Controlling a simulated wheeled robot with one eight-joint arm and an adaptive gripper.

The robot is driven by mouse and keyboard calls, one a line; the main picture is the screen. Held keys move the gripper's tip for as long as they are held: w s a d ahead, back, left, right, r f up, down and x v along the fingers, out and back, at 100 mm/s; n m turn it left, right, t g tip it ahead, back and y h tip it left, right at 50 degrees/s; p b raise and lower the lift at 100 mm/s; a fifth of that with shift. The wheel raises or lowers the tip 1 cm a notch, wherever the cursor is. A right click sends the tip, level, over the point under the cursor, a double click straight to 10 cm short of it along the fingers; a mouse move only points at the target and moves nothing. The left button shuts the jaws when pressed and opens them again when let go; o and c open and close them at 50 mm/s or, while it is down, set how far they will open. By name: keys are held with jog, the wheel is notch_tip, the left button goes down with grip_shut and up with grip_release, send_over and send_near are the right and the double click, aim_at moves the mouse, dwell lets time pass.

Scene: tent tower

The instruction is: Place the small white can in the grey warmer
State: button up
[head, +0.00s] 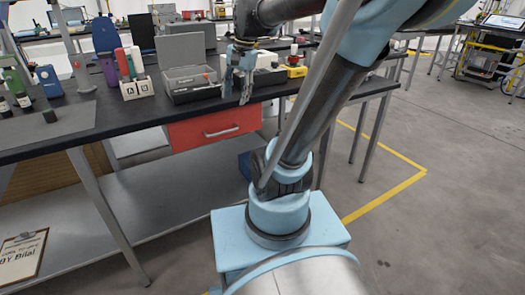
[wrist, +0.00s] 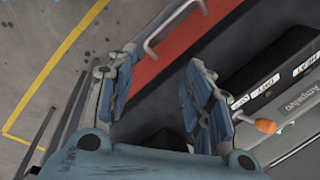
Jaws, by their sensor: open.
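My gripper (head: 240,90) hangs over the front edge of the black bench, just right of an open grey box. In the wrist view its two blue fingers (wrist: 160,75) are apart with nothing between them. The grey box (head: 193,92) has its lid raised and an orange-tipped part; it may be the grey warmer. The wrist view shows a dark labelled device (wrist: 275,75) with an orange knob to the right of the fingers; I cannot tell whether it is the same box. I cannot make out the small white can in either view.
A red drawer (head: 215,128) with a handle hangs under the bench (head: 130,128). A white holder (head: 137,88) with bottles stands left of the grey box. A yellow object (head: 294,71) lies right of my gripper. A blue container (head: 48,81) stands at far left.

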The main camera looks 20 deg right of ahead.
jog(key=s+d+f+n+h, duration=0.1)
jog(key=s+d+f+n, duration=0.2)
jog(key=s+f, duration=0.3)
jog(key=s+d+f+n+t+h, duration=0.1)
jog(key=s+d+f+n, duration=0.2)
jog(key=s+f, duration=0.4)
notch_tip(320, 180, down, 3)
jog(key=shift+s+f+n, duration=0.1)
jog(key=shift+s+n, duration=0.05)
jog(key=shift+n, duration=0.75)
jog(key=shift+w+f, duration=0.2)
jog(key=shift+w, duration=0.25)
jog(key=shift+c, duration=0.6)
